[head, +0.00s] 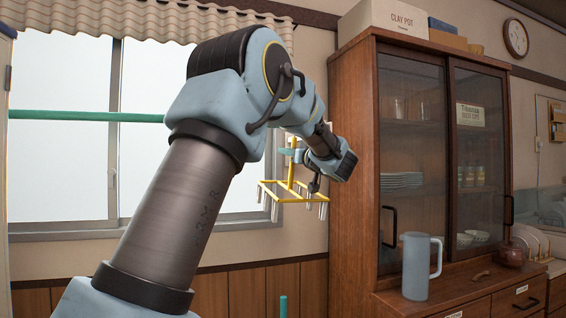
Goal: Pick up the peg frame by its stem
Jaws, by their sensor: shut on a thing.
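The peg frame (290,198) is a yellow, flat open frame with pale pegs hanging from its edges. Its yellow stem (291,176) rises upright from the middle. My gripper (297,156) is at the upper part of the stem and is shut on it. The frame hangs below my gripper, in the air in front of the window and left of the cabinet. The fingertips are small and partly hidden by my wrist, so the exact contact is hard to see.
A wooden cabinet (347,190) with glass doors stands close on the right. A grey-blue jug (416,266) and a brown pot (511,254) stand on its ledge. A green horizontal pole (85,116) crosses the window at left. A teal post (283,305) shows below the frame.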

